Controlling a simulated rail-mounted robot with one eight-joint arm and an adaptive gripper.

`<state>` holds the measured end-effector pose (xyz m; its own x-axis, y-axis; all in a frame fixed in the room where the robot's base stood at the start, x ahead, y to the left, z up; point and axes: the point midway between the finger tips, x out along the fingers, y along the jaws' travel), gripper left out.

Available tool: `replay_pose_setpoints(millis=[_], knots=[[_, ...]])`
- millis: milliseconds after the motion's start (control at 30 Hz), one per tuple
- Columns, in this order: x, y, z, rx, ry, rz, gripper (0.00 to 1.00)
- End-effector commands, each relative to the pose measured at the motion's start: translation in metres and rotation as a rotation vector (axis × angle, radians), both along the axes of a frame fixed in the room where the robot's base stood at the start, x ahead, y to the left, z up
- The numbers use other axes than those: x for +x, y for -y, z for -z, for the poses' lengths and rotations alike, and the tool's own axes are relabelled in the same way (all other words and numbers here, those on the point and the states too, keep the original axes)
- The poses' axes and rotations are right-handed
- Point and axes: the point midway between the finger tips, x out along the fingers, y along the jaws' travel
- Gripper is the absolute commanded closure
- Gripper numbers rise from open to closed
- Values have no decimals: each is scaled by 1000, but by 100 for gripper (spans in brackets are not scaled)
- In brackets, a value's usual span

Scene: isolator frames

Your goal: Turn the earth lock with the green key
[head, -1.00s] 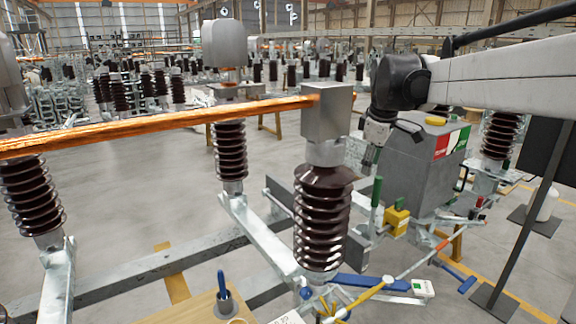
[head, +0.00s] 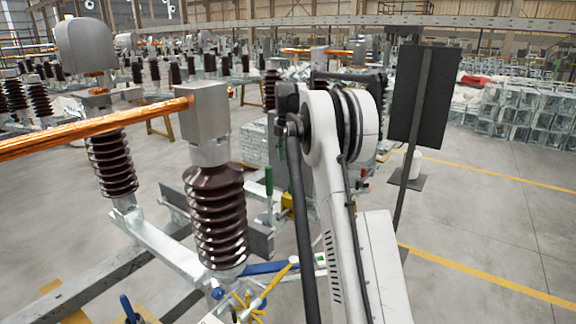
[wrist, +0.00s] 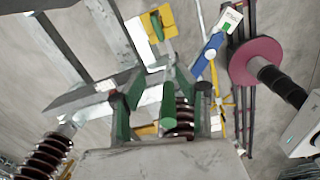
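A yellow lock box (head: 287,201) shows at the middle of the head view, partly behind my arm. In the wrist view the yellow lock (wrist: 172,24) is near the top, with a small green key (wrist: 157,25) at it. My gripper (wrist: 162,90) is open, with a finger on each side in the wrist view; the yellow lock lies beyond its tips, apart from them. A green rod (wrist: 168,105) shows between the fingers with gaps on both sides; I cannot tell how deep it lies. An upright green handle (head: 268,181) stands left of the lock. My arm hides the gripper in the head view.
A brown ribbed insulator (head: 215,215) with a grey metal block (head: 207,115) and copper bar (head: 90,125) stands left of the lock. A black panel (head: 425,92) on a pole stands right. Steel frame beams run below.

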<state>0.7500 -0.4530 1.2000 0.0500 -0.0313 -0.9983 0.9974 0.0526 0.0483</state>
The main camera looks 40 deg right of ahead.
Motion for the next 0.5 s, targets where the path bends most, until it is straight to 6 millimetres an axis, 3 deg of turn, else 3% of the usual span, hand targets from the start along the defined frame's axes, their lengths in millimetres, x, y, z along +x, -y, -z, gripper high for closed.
replay_pose_setpoints(millis=[33,200,500], knots=[[1,13,11,5,-13,-38,68],[2,38,36,19,-42,-157,68],[2,47,54,27,-53,-207,68]])
